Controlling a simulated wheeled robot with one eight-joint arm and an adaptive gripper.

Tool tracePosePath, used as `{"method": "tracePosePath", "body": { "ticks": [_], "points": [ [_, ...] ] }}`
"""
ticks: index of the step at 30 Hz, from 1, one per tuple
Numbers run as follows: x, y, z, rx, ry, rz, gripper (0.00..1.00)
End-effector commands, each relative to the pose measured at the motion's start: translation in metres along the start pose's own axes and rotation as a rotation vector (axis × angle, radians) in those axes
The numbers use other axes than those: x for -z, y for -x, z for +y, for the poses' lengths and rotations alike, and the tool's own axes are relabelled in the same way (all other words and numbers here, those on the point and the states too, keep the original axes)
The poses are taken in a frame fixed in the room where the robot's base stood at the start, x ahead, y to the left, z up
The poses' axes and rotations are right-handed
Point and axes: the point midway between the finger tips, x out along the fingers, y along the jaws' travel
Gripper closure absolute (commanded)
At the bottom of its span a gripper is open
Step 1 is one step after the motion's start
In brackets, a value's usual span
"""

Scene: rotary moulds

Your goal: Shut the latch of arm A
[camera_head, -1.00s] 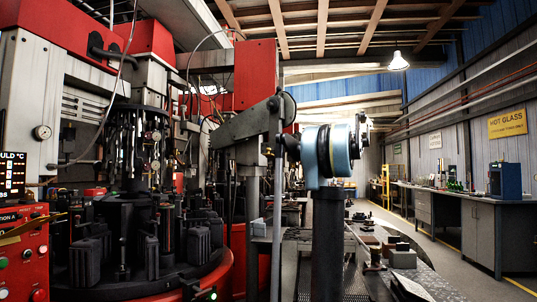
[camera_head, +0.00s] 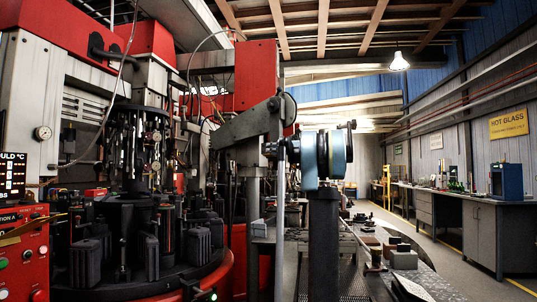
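The rotary mould machine (camera_head: 215,279) fills the left side, with a red rim and a ring of dark mould blocks (camera_head: 84,262) around a dark centre. I cannot pick out which mould arm is A, nor its latch, among the crowded dark parts. My own arm, with a blue-and-black joint on a dark upright link, stands right of the machine. A small dark part at the joint's left may belong to my arm's end, but I cannot make out fingers. Nothing of mine visibly touches the mould blocks.
A red control panel (camera_head: 22,262) with buttons and a temperature display (camera_head: 12,176) stands at the left edge. A grey angled machine arm (camera_head: 245,128) hangs left of my joint. A bench with small parts lies behind my arm. The aisle floor (camera_head: 455,270) at right is clear.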

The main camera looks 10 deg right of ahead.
Motion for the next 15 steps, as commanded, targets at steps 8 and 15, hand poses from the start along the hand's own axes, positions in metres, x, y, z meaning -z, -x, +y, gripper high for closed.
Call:
{"method": "tracePosePath", "body": {
  "ticks": [8, 15],
  "points": [
    [0.0, -0.026, 0.001, -0.001, 0.0, 0.0, 0.62],
    [0.0, -0.03, 0.0, 0.0, 0.0, 0.0, 0.62]
  ]
}}
